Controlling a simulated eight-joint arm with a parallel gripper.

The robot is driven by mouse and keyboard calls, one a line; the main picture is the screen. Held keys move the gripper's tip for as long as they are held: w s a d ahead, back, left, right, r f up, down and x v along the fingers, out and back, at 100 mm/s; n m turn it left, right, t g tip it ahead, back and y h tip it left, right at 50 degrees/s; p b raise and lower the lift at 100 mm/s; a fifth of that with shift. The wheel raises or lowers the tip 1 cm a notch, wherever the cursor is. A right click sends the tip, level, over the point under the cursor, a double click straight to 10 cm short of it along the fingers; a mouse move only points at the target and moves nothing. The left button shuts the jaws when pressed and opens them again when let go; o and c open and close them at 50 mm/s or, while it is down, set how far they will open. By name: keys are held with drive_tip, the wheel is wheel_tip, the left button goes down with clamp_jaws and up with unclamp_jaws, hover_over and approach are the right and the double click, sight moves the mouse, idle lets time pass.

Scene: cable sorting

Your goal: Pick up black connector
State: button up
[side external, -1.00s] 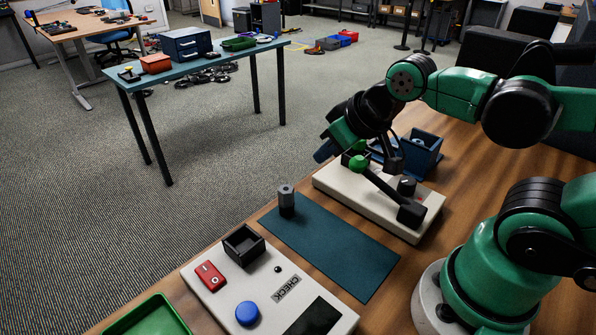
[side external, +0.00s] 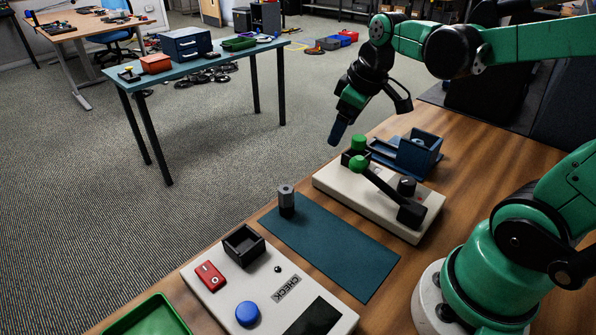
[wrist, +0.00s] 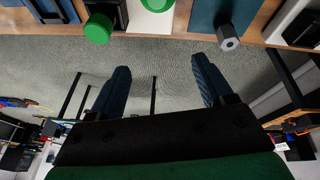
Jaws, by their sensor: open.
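A connector with a grey hexagonal top and a black lower part (side external: 287,201) stands upright on the dark teal mat (side external: 335,250). It also shows near the top right of the wrist view (wrist: 228,40), just beyond one finger. My gripper (side external: 338,132) is raised above the far edge of the table, right of and beyond the connector. Its two blue fingers are spread in the wrist view (wrist: 160,72), with nothing between them but distant floor.
A white fixture (side external: 420,220) carries a green-knobbed lever (side external: 385,190) and a black socket with a green cylinder (side external: 359,141). A blue holder (side external: 424,155) stands behind it. A white check panel (side external: 205,292) with a black box (side external: 244,245) and a green tray (side external: 150,318) are nearer. Most of the mat is clear.

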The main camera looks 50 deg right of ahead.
sight(360, 138)
drive_tip(key=d, duration=0.2)
drive_tip(key=d+f+n+g, duration=0.1)
drive_tip(key=d, duration=0.2)
drive_tip(key=d+f+n+g+y, duration=0.1)
drive_tip(key=d, duration=0.2)
drive_tip(key=shift+w+f, duration=0.1)
drive_tip(key=shift+w, duration=0.15)
drive_tip(key=shift+d+f, duration=0.1)
drive_tip(key=shift+f, duration=0.05)
drive_tip(key=shift+w+a+f, duration=0.1)
drive_tip(key=shift+w+f, duration=0.1)
drive_tip(key=shift+f, duration=1.15)
drive_tip(key=shift+w+a+f, duration=0.1)
drive_tip(key=shift+w+f, duration=0.05)
drive_tip(key=shift+f, duration=1.2)
clamp_jaws()
